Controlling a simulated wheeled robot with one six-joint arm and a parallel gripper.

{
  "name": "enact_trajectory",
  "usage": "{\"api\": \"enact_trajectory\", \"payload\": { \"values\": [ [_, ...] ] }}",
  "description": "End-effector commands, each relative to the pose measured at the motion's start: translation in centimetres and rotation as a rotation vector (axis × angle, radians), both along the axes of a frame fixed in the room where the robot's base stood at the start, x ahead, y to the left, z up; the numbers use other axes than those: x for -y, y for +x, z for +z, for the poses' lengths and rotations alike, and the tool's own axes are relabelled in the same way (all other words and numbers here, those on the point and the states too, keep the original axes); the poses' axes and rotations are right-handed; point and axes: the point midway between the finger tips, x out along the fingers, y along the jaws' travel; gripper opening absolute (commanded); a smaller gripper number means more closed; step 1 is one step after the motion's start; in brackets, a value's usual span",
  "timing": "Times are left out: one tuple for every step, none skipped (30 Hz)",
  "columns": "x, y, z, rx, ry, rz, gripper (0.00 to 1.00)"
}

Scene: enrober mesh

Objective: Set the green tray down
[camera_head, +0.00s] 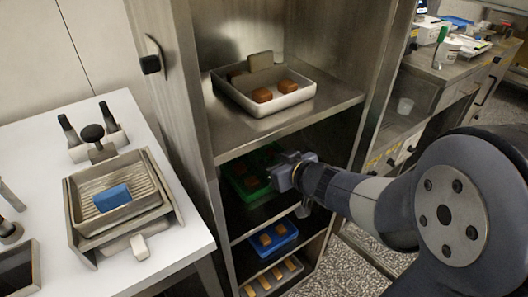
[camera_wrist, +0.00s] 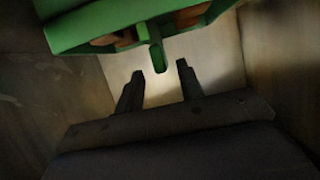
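The green tray (camera_head: 264,156) is on the second level of the steel cabinet, under the upper shelf, partly in shadow and partly hidden by my gripper. Brown blocks lie in it. My gripper (camera_head: 277,174) is at the tray's right front side. In the wrist view, the tray's wall (camera_wrist: 75,32) fills the top left, and a green tab sticks out toward my gripper (camera_wrist: 160,68). The two fingers are apart, with the tab's end between or just ahead of their tips and a gap on both sides. The tray's underside contact is hidden.
A pale tray (camera_head: 288,104) with brown blocks stands on the upper shelf. A blue tray (camera_head: 290,241) and a grey tray (camera_head: 293,277) are on lower levels. Cabinet walls flank my arm closely. A white table (camera_head: 177,243) with a metal tray and blue block is left.

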Motion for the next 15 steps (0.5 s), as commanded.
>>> {"api": "enact_trajectory", "payload": {
  "values": [
    [0.7, -0.9, 1.0, 0.002, -0.001, -0.004, 0.36],
    [1.0, -1.3, 1.2, 0.002, -0.001, -0.004, 0.36],
    [1.5, -1.9, 1.5, 0.002, -0.001, -0.004, 0.36],
    [1.7, -2.3, 1.7, 0.001, 0.0, -0.003, 0.36],
    [1.9, -2.7, 1.8, 0.001, 0.0, -0.003, 0.36],
    [2.3, -3.2, 2.0, 0.0, -0.001, -0.004, 0.36],
    [2.5, -3.4, 2.1, 0.001, 0.0, -0.003, 0.36],
    [2.6, -3.7, 2.2, 0.001, 0.001, -0.002, 0.36],
    [2.8, -4.0, 2.3, 0.001, 0.001, -0.002, 0.36],
    [2.9, -4.2, 2.3, 0.001, 0.0, -0.002, 0.36],
    [3.0, -4.3, 2.3, 0.0, 0.0, -0.001, 0.36],
    [3.1, -4.5, 2.3, 0.0, 0.0, -0.001, 0.36],
    [3.1, -4.5, 2.3, 0.0, 0.0, 0.0, 0.36],
    [3.1, -4.6, 2.3, 0.0, 0.0, 0.0, 0.36],
    [3.1, -4.6, 2.3, 0.0, 0.0, 0.0, 0.36]
  ]
}}
